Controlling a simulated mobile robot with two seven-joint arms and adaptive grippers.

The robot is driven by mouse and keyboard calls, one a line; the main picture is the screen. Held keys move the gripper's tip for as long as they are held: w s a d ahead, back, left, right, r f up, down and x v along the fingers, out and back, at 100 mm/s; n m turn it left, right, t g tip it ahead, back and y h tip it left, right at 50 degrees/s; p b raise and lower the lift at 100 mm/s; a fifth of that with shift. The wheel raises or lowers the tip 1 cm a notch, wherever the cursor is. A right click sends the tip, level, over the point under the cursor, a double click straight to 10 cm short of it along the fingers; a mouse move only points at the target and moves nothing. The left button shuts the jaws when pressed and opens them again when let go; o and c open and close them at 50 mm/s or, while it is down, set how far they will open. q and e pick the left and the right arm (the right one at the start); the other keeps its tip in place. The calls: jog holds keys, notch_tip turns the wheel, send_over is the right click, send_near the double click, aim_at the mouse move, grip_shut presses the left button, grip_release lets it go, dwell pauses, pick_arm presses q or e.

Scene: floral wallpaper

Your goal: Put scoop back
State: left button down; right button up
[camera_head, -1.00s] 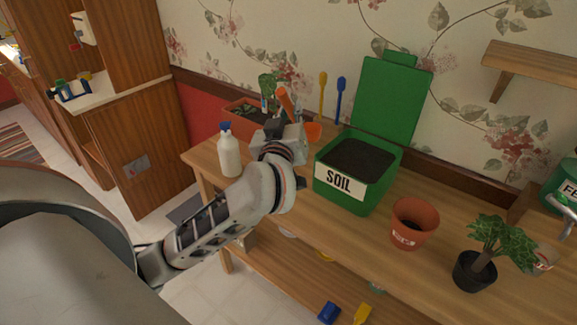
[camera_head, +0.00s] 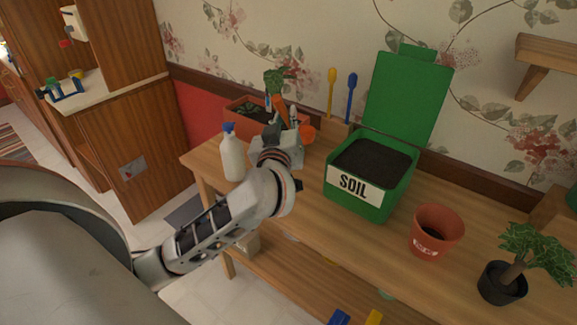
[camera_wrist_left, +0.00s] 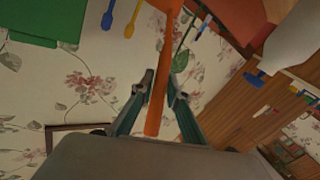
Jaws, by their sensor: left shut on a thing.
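My left gripper (camera_head: 284,128) is shut on the handle of an orange scoop (camera_head: 283,110), above the left part of the table. An orange rounded part shows just right of the fingers. In the left wrist view the scoop (camera_wrist_left: 157,112) runs between the two fingertips (camera_wrist_left: 161,86), its handle end toward the camera. My right gripper is not in view.
A white spray bottle (camera_head: 232,158) stands left of my gripper, and a planter box (camera_head: 240,108) behind it. A green soil bin (camera_head: 400,190) with raised lid stands to the right, then a terracotta pot (camera_head: 438,232) and a potted plant (camera_head: 503,284). A shelf (camera_head: 548,52) is at upper right.

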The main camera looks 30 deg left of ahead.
pick_arm(q)
notch_tip(320, 180, down, 13)
jog(key=b, duration=0.4)
jog(key=shift+f, duration=0.15)
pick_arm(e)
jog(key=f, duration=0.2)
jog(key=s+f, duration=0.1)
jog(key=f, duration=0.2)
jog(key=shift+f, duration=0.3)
pick_arm(q)
jog(key=c, duration=2)
grip_release()
jog(key=shift+f, duration=0.15)
jog(key=shift+o, duration=0.2)
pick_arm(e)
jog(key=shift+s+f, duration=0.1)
pick_arm(q)
jog(key=p+v, duration=0.1)
jog(key=v, duration=1.1)
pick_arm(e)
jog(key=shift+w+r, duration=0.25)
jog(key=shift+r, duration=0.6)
